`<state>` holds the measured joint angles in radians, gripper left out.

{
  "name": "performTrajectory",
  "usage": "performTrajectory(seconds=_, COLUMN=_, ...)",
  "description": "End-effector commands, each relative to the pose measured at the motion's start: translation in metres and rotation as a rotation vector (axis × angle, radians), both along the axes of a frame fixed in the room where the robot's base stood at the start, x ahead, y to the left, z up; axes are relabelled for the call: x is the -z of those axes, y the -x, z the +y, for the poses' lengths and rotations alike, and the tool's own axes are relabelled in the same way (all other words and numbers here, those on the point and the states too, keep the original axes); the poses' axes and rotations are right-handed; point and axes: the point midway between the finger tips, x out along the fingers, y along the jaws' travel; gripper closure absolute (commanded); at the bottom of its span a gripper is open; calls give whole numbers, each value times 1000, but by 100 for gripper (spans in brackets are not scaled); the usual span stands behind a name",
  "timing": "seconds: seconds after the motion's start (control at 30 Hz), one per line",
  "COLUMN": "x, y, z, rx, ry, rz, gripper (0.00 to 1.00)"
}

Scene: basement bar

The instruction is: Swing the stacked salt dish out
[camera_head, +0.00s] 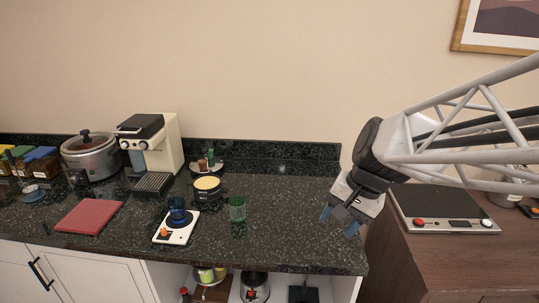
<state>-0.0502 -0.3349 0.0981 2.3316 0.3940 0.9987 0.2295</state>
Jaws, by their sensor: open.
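A round black dish (207,196) with small pale lettering on its side and a cream-coloured top stands on the dark counter; it looks like the salt dish. Whether it has separate stacked tiers is too small to tell. My gripper (338,220) is open and empty, with its blue-tipped fingers pointing down over the counter's right end. It is well to the right of the dish and apart from it.
A green glass (237,209) stands between the dish and my gripper. A white scale (176,228) with a blue cup sits in front of the dish. A small tray (206,167) with bottles is behind it, and a coffee machine (150,145) is to the left. Counter right of the glass is clear.

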Motion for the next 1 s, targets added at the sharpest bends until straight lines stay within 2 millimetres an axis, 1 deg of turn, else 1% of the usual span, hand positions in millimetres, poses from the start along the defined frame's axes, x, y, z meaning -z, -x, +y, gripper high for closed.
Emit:
performTrajectory(seconds=0.03, x=2, y=-11, z=6, rx=18, ry=-22, rz=19, gripper=49)
performTrajectory(seconds=0.27, x=7, y=-55, z=34, rx=116, ry=-129, rz=105, gripper=49)
performTrajectory(seconds=0.57, x=21, y=-114, z=72, rx=247, ry=-261, rz=227, gripper=49)
performTrajectory(seconds=0.83, x=38, y=-168, z=107, rx=364, ry=-373, rz=342, gripper=49)
performTrajectory(seconds=1.0, x=53, y=-201, z=129, rx=439, ry=-440, rz=420, gripper=49)
